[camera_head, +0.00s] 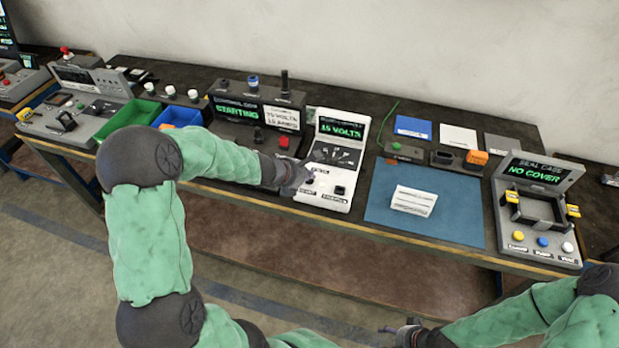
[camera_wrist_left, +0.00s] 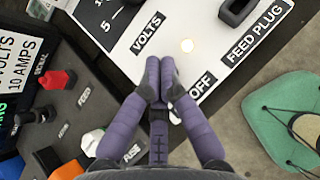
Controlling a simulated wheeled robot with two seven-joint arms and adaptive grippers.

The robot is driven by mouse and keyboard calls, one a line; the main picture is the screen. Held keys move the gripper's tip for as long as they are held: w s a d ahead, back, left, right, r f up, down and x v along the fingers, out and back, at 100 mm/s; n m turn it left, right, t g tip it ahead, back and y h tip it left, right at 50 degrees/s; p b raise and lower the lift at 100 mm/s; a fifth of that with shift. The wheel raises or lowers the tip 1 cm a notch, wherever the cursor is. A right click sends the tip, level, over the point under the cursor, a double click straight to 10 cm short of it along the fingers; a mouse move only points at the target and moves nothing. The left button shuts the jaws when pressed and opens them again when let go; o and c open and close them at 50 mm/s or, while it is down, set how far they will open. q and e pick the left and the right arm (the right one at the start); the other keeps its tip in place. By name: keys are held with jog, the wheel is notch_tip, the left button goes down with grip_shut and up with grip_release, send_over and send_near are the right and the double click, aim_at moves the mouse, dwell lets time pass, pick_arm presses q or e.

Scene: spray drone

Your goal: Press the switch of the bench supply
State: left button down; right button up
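The bench supply (camera_head: 327,190) is a white unit with a raised screen (camera_head: 341,129) reading "15 VOLTS", at the middle of the bench. My left gripper (camera_head: 304,176) is over the left part of its lower panel. In the left wrist view, my left gripper (camera_wrist_left: 162,68) has its purple fingers together, empty, over the white panel beside a label ending in "OFF" (camera_wrist_left: 200,88). The fingers partly hide that label, and I cannot make out the switch or any contact. A small pale round spot (camera_wrist_left: 187,45) shows ahead of the fingertips. My right gripper (camera_head: 405,332) is low, in front of the bench.
A dark unit (camera_head: 258,112) with a "STARTING" screen and a red knob (camera_head: 283,142) stands just left. A black socket (camera_wrist_left: 238,10) sits by the "FEED PLUG" label. A blue mat (camera_head: 455,222) and a seal unit (camera_head: 537,215) are to the right.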

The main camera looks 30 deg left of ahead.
pick_arm(q)
jog(key=shift+r, duration=0.35)
notch_tip(320, 180, up, 6)
jog(key=p, duration=0.6)
dwell(0.3)
